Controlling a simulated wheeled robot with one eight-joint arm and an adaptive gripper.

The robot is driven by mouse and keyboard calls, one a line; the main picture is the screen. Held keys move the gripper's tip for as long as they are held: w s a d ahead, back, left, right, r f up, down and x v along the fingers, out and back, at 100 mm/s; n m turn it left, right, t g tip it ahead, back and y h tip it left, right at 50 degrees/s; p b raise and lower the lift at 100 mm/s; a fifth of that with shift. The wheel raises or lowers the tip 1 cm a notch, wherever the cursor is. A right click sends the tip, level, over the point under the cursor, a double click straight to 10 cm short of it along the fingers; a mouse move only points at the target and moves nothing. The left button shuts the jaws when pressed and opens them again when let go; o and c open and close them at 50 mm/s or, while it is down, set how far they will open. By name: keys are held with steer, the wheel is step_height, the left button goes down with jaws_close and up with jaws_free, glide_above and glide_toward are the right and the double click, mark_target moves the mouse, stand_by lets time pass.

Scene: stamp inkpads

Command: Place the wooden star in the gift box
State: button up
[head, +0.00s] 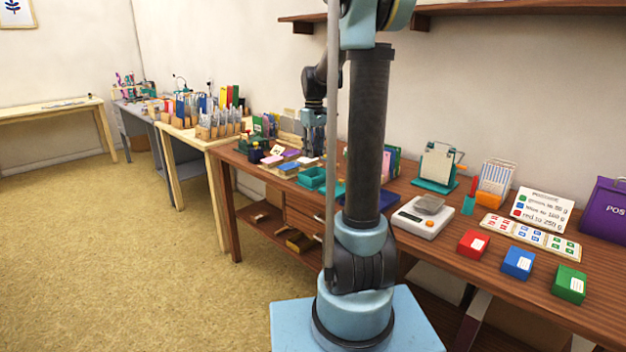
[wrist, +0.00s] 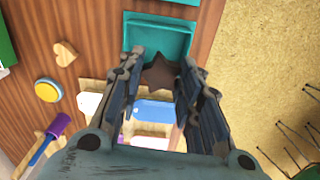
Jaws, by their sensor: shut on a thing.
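A dark brown wooden star (wrist: 160,74) shows in the wrist view between the two fingers of my gripper (wrist: 163,62), which is shut on it. A teal open-topped box (wrist: 129,42), which looks to be the gift box, lies just beyond the fingertips, towards the top of the wrist view. The star looks apart from the box, but its height above the table is hard to tell. In the head view my gripper (head: 312,152) hangs over the table near the teal box (head: 311,178). The star cannot be made out there.
Coloured inkpads, one blue (wrist: 155,110), lie under my gripper. A wooden heart (wrist: 65,53), a yellow round piece (wrist: 47,90) and a purple-handled stamp (wrist: 58,125) lie left of it. A white scale (head: 420,218) stands further right along the table. The table's edge is close by.

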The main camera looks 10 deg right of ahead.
mark_target(314, 173)
steer(key=shift+w+d, duration=0.2)
steer(key=shift+w, duration=0.05)
steer(key=shift+f, duration=0.1)
steer(key=shift+f, duration=4.9)
steer(key=shift+f, duration=0.1)
steer(key=o, duration=0.5)
